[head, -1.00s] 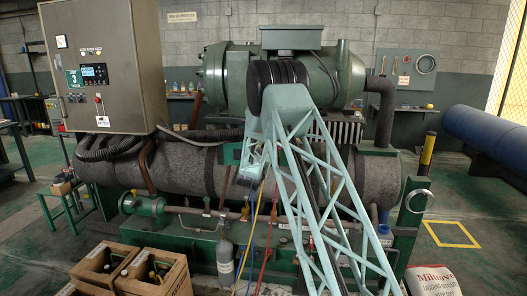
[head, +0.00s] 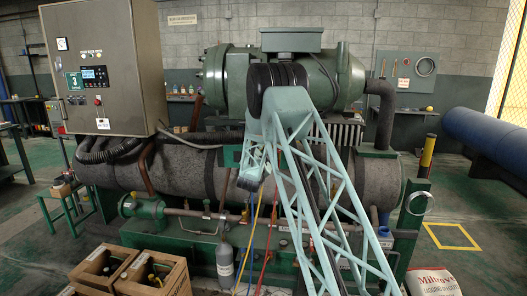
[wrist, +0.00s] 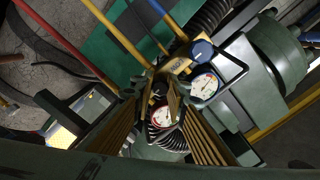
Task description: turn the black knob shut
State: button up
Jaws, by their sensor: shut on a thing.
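In the wrist view my gripper (wrist: 161,89) reaches into the gauge manifold from below. Its two ribbed fingers are closed in on the black knob (wrist: 159,88), which is mostly hidden between the fingertips. The manifold has a yellow body (wrist: 179,64), a blue knob (wrist: 202,50) at its upper right, a white-faced gauge (wrist: 204,86) on the right and a red-rimmed gauge (wrist: 162,119) just below the fingertips. In the head view my arm covers the manifold, and the fingertips cannot be made out.
Yellow, red and blue hoses (wrist: 100,65) run close by the fingers. A grey cylinder (head: 225,262) stands on the floor before the machine.

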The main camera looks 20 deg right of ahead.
dwell(0.4)
jog(key=o, duration=0.9)
jog(key=shift+s, duration=0.1)
jog(key=shift+v, duration=5.95)
jog(key=shift+a, duration=0.1)
